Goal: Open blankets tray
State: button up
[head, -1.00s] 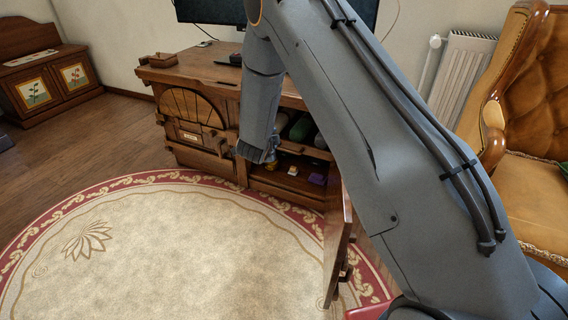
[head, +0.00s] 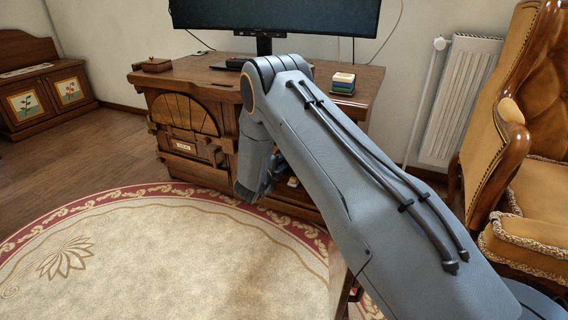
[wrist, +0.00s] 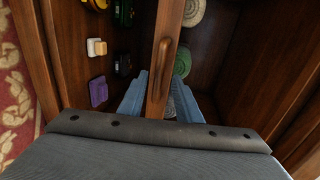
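The tray front is a narrow wooden panel (wrist: 176,22) with a curved wooden handle (wrist: 161,65), running up the middle of the wrist view. My gripper (wrist: 160,78) has its two blue fingers spread, one on each side of the panel, near the handle's lower part. Small gaps seem to show between fingers and panel; contact cannot be told. Round woven or rolled items, one pale (wrist: 195,10) and one green (wrist: 182,62), lie right of the panel; they may be the blankets. In the head view my arm hides the tray and most of the gripper.
Left of the panel, a shelf holds a cream block (wrist: 96,47) and a purple block (wrist: 98,91). The wooden desk (head: 215,75) carries a monitor (head: 275,14) and stacked books (head: 343,83). An armchair (head: 497,130) stands right. The rug (head: 150,260) is clear.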

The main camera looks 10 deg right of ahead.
jog(key=shift+x, duration=0.75)
grip_shut()
